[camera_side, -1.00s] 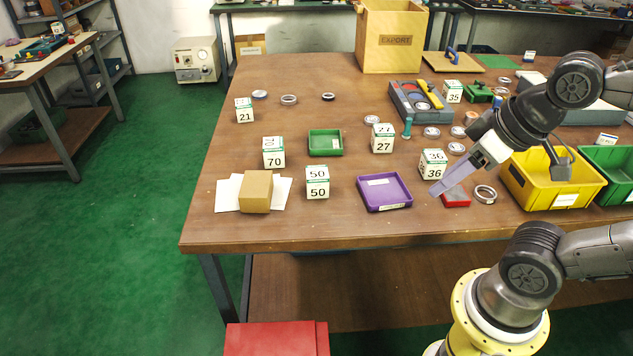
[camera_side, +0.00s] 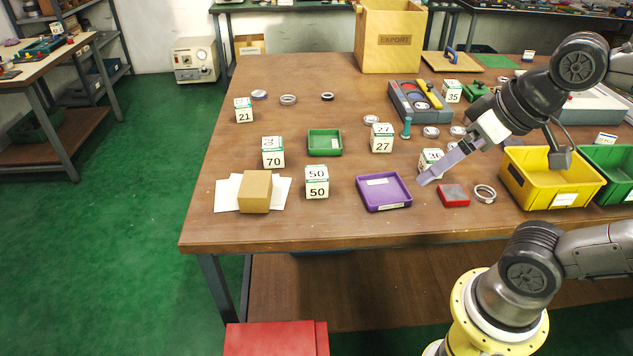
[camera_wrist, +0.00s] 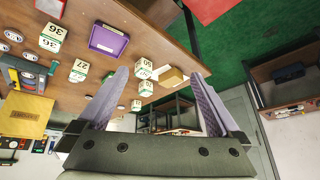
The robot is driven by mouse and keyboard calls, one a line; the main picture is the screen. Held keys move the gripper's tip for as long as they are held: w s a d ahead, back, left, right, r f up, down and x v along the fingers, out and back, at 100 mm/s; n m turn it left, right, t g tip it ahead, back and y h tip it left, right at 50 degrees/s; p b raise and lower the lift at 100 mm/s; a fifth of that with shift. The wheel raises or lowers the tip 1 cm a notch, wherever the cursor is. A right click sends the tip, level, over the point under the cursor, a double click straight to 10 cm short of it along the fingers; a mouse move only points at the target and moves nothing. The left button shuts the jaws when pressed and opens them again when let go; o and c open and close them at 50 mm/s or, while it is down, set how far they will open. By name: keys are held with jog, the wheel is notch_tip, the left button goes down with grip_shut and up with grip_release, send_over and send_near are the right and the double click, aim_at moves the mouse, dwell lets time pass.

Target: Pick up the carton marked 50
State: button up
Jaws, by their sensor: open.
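The carton marked 50 (camera_side: 317,183) is a small white box with a green band. It stands upright on the brown table, between the tan box and the purple tray. My gripper (camera_side: 424,181) is at the right, above the table near the carton marked 36 (camera_side: 430,163), which it partly covers. It is well to the right of the carton marked 50. In the wrist view my gripper (camera_wrist: 160,90) has its two fingers spread with nothing held. The carton marked 50 (camera_wrist: 145,69) shows between them, farther away, near another carton.
A purple tray (camera_side: 402,204) lies between my gripper and the carton marked 50. A tan box (camera_side: 256,191) stands left of that carton, and the carton marked 70 (camera_side: 273,152) is behind left. A green tray (camera_side: 325,154) lies behind.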

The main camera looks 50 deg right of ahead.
jog(key=w+r+m, duration=0.2)
jog(key=w+r, duration=0.2)
jog(key=w, duration=0.1)
jog(key=m+g, duration=0.5)
send_over(316, 173)
jog(key=a, duration=0.1)
notch_tip(316, 173, down, 12)
jog(key=shift+g, duration=0.5)
jog(key=f, duration=0.9)
jog(key=d+f, duration=0.1)
jog(key=f, duration=0.3)
jog(key=shift+f, duration=0.4)
jog(key=shift+w+d+f, duration=0.1)
jog(key=shift+d+f, duration=0.05)
jog(key=shift+f, duration=1.4)
jog(key=shift+w+d+f, duration=0.1)
jog(key=shift+d+f, duration=0.05)
jog(key=shift+f, duration=1.4)
grip_shut()
jog(key=shift+r, duration=0.1)
